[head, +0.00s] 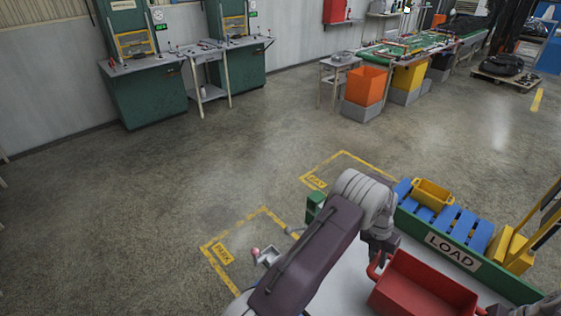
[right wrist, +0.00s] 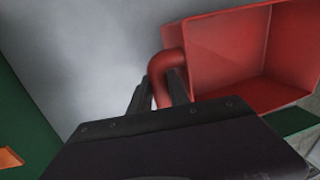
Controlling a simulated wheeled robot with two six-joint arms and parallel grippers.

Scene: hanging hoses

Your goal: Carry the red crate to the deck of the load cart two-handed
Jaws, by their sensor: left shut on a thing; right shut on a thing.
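The red crate (head: 425,287) is an open, empty-looking box at the bottom right of the head view, with its near part cut off. My left gripper (head: 377,260) is at its left end, shut on the red loop handle there. In the right wrist view the crate (right wrist: 225,50) fills the upper right. My right gripper (right wrist: 160,95) is shut on the other red handle. The load cart has a green board marked LOAD (head: 452,249) just behind the crate. A pale grey surface (head: 345,268) lies below the crate; whether they touch I cannot tell.
Behind the LOAD board are blue slats (head: 466,224) with a yellow bin (head: 433,192) on them. Yellow bars (head: 515,250) stand at the right. Yellow floor markings (head: 222,253) lie left of the grey surface. The floor (head: 200,180) beyond is clear up to the green machines (head: 145,90).

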